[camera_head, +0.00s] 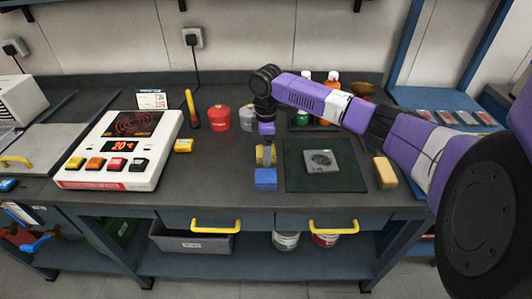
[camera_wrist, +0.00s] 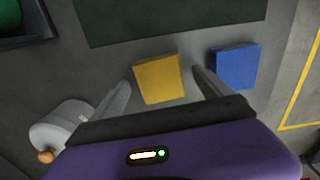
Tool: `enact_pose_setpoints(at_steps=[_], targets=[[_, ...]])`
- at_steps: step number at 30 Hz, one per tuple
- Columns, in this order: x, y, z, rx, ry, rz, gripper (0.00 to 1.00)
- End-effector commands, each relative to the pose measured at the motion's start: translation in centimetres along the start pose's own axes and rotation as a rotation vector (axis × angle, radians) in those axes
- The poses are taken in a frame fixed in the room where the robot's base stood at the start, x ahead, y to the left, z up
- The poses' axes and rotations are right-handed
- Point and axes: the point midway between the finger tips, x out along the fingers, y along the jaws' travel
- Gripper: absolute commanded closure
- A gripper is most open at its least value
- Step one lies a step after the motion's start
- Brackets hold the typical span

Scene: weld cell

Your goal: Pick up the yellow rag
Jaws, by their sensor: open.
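The yellow rag (camera_wrist: 159,79) looks like a small folded square lying flat on the dark bench top in the wrist view. In the head view it shows only partly (camera_head: 259,156), behind my gripper (camera_head: 266,151). My gripper is open, pointing down, and its two fingers (camera_wrist: 161,80) stand on either side of the rag in the wrist view. A gap shows beside the rag, so it is not gripped. How high the fingertips are above the bench is hard to tell.
A blue folded piece (camera_wrist: 234,67) lies close beside the right finger. A dark mat (camera_head: 297,180) with a metal plate (camera_head: 322,160) is right of my gripper. A grey can (camera_head: 247,118) and a red can (camera_head: 219,118) stand behind. A tan block (camera_head: 385,172) lies right.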

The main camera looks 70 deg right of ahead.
Motion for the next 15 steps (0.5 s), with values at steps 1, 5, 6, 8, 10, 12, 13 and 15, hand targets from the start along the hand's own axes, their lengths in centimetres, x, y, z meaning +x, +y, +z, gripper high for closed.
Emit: enact_pose_setpoints(at_steps=[1,5,6,8,10,12,13,15], targets=[[0.02,0.00,-0.01,0.000,0.000,0.000,0.11],[0.00,-0.01,-0.01,0.000,0.000,0.000,0.17],[0.00,-0.01,-0.02,0.000,0.000,0.000,0.25],[-0.01,-0.01,-0.02,0.000,0.000,0.000,0.36],[-0.01,-0.01,-0.02,0.000,0.000,0.000,0.50],[-0.02,-0.01,-0.02,0.000,0.000,0.000,0.64],[-0.02,-0.01,-0.02,0.000,0.000,0.000,0.70],[-0.03,-0.01,-0.03,0.000,0.000,0.000,0.76]])
